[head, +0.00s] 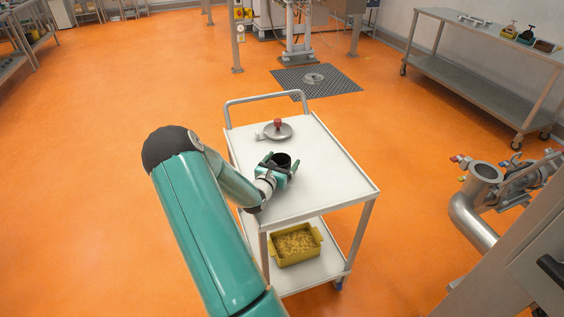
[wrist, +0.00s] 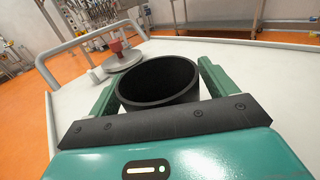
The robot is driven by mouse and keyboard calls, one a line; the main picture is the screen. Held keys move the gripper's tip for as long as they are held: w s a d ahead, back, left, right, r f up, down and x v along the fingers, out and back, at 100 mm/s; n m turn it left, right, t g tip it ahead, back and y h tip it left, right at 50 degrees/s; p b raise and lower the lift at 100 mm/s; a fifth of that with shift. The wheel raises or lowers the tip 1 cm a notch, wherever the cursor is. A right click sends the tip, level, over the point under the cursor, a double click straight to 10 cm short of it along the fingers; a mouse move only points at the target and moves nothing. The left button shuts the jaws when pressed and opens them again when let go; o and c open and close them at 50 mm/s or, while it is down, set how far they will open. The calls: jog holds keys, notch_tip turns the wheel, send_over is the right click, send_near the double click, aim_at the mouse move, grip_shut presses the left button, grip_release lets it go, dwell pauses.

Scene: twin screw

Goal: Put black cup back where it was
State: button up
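The black cup (wrist: 160,82) is upright, with its open mouth facing up, at the white top of the cart (head: 322,178). In the head view the cup (head: 282,159) is near the middle of the cart top. My gripper (head: 283,168) reaches in from the left, low over the top. In the wrist view my gripper (wrist: 160,88) has one green finger on each side of the cup. The fingertips lie close against its sides, with small gaps nearer the palm. Whether they press on the cup is unclear. The cup's base is hidden by my gripper.
A round metal lid (head: 278,131) with a red knob lies behind the cup on the cart. A yellow bin (head: 296,244) with small pieces stands on the lower shelf. The cart's right side is clear. A pipe fitting (head: 478,195) stands right of the cart, and a metal table (head: 480,60) is beyond.

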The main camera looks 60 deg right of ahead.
jog(key=shift+r, duration=0.15)
jog(key=a, duration=1.2)
jog(key=a+r+m+t+y, duration=0.2)
jog(key=a+r+m+y, duration=0.4)
jog(key=a, duration=0.9)
jog(key=a+r+m+t+y, duration=0.1)
jog(key=a+r+m+y, duration=0.5)
jog(key=a+r, duration=0.4)
jog(key=a+r+m+t+y, duration=0.2)
jog(key=a+r+m+y, duration=0.4)
jog(key=a, duration=1.6)
notch_tip(320, 180, up, 2)
jog(key=shift+s+r+t, duration=0.1)
jog(key=shift+s+t, duration=0.15)
jog(key=shift+t, duration=0.05)
